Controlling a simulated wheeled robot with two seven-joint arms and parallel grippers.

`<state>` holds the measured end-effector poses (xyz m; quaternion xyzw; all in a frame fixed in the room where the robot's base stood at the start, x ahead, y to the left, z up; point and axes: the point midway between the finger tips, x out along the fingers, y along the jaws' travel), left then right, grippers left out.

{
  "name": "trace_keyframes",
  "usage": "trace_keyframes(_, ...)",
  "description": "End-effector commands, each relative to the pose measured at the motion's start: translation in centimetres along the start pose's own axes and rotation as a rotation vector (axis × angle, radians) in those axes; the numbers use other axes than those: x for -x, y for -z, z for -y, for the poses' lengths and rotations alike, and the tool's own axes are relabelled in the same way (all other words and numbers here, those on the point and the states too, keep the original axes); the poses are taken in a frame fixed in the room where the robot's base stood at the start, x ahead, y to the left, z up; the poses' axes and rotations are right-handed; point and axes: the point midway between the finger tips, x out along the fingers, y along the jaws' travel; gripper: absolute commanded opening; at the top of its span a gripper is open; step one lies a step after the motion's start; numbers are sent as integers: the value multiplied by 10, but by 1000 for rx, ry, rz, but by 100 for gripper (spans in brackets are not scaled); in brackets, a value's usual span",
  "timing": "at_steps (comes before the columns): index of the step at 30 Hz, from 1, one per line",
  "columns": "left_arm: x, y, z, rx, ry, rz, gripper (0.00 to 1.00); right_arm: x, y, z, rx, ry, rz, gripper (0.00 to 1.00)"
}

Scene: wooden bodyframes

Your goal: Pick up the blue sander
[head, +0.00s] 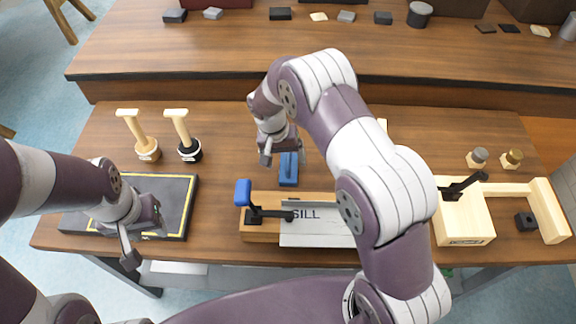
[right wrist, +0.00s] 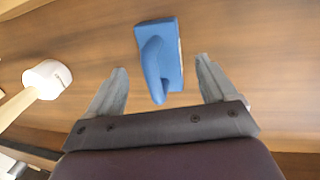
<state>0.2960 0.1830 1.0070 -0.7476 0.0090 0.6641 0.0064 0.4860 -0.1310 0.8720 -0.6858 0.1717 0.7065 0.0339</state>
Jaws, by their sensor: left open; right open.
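The blue sander (head: 289,170) lies on the wooden table just behind the clamp fixture, below my right gripper in the head view. In the right wrist view the sander (right wrist: 160,60) shows its flat base and raised handle, between and ahead of the two fingertips. My right gripper (head: 281,150) is open and empty; its fingers (right wrist: 160,85) stand apart on either side of the sander's handle end. I cannot tell the exact height between them. My left gripper (head: 140,230) is open and empty over the black mat at the left.
A black mat with yellow lines (head: 180,190) lies at the left. Two wooden-handled tools (head: 147,148) (head: 189,148) stand behind it. A clamp fixture with a blue handle (head: 243,192) holds a grey board (head: 310,235) in front. A pale wooden jig (head: 462,220) stands at the right.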

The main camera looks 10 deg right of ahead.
Motion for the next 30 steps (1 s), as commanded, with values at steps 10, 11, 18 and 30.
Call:
trace_keyframes(10, 6, 1, 0, 0, 0, 0, 43, -30, -1, 2, 1, 1, 0, 85)
trace_keyframes(11, 6, 1, 0, 0, 0, 0, 43, -30, -1, 2, 1, 1, 0, 85)
trace_keyframes(18, 6, 1, 0, 0, 0, 0, 43, -30, -1, 2, 1, 1, -1, 22)
trace_keyframes(30, 4, 0, 0, 0, 0, 0, 43, -20, 0, 1, 0, 3, -4, 17)
